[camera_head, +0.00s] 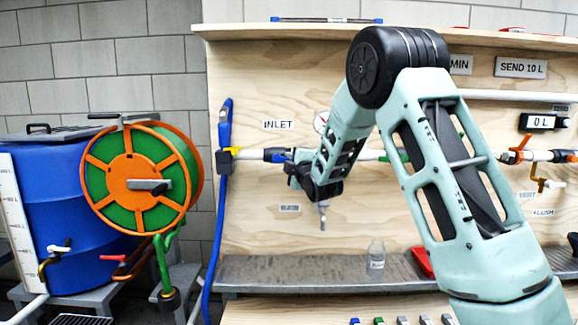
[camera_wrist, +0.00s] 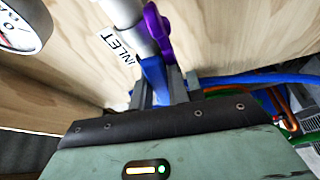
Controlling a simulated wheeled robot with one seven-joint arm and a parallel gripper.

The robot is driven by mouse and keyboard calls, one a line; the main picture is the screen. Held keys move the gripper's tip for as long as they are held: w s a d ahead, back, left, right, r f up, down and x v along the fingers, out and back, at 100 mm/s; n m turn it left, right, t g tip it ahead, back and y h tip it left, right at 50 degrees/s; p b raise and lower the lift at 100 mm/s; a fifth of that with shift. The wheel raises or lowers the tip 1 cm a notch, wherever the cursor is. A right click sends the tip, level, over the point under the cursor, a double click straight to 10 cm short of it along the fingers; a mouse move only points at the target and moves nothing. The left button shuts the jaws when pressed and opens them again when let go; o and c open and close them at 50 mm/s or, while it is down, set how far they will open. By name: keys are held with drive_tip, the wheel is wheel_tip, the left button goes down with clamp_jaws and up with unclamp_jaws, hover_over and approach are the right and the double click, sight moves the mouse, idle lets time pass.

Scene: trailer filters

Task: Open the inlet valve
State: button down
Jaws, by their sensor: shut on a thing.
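The INLET label (camera_head: 278,125) is on the plywood board, above a white pipe (camera_head: 248,154). A blue part (camera_head: 275,155) on that pipe, beside my gripper (camera_head: 292,168), appears to be the inlet valve's handle. In the wrist view the blue handle (camera_wrist: 153,78) runs down from the pipe between the fingers of my gripper (camera_wrist: 163,90), which is shut on it. A purple lever-like part (camera_wrist: 157,27) sits on the pipe just beyond it. The INLET label is close by on the left (camera_wrist: 115,47). The handle's lower end is hidden by my gripper.
A round gauge (camera_wrist: 22,25) is at the wrist view's upper left. A blue hose (camera_head: 218,210) hangs left of the pipe. An orange-and-green reel (camera_head: 125,205) and blue barrel (camera_head: 45,210) stand further left. A bottle (camera_head: 376,258) is on the metal shelf (camera_head: 310,272).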

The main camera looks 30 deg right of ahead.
drive_tip(key=shift+r+n+g, duration=0.35)
drive_tip(key=shift+n+g, duration=0.05)
drive_tip(key=shift+n, duration=0.4)
drive_tip(key=c, duration=1.3)
unclamp_jaws()
drive_tip(key=shift+c, duration=0.2)
drive_tip(key=shift+s, duration=0.1)
drive_tip(key=b+v, duration=0.2)
drive_tip(key=v, duration=1.5)
drive_tip(key=shift+s, duration=0.15)
drive_tip(key=shift+d+r, duration=0.1)
drive_tip(key=shift+d, duration=0.1)
